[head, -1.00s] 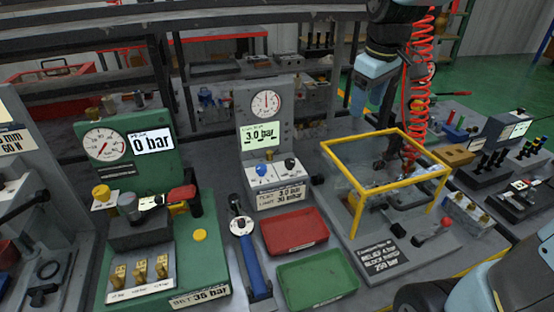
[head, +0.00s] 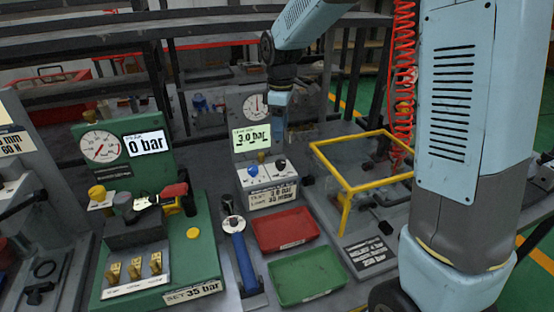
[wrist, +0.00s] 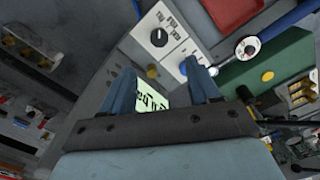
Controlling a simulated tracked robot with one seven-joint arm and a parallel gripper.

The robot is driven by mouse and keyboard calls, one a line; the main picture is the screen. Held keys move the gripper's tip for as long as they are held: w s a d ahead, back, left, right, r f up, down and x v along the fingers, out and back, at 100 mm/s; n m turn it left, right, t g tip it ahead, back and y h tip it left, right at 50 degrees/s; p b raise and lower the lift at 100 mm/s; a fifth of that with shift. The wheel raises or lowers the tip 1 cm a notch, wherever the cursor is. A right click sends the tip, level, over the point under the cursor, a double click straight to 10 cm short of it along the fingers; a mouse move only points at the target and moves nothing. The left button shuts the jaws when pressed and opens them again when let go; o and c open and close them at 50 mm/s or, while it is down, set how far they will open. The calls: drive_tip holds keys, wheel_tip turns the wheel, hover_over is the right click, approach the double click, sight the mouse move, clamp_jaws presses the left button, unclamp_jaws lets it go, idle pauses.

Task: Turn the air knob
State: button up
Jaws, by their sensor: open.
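The grey air unit (head: 239,118) stands mid-bench with a round gauge and a display reading 3.0 bar. Its sloped white front carries a blue knob (head: 253,170) and a black knob (head: 281,164). Which one is the air knob I cannot tell from the labels. In the wrist view the black knob (wrist: 159,37) lies beyond my gripper (wrist: 159,68), which is open and empty. The right finger overlaps the white panel and partly hides the blue knob's area. The display (wrist: 150,97) shows between the fingers. In the head view my gripper (head: 280,108) hangs beside the gauge panel.
A yellow frame (head: 346,190) stands right of the unit. A green test stand (head: 205,240) reading 0 bar is at left.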

sight(280, 162)
wheel_tip(280, 162, down, 12)
drive_tip(key=shift+r, duration=0.15)
idle(0.3)
drive_tip(key=shift+c, duration=0.3)
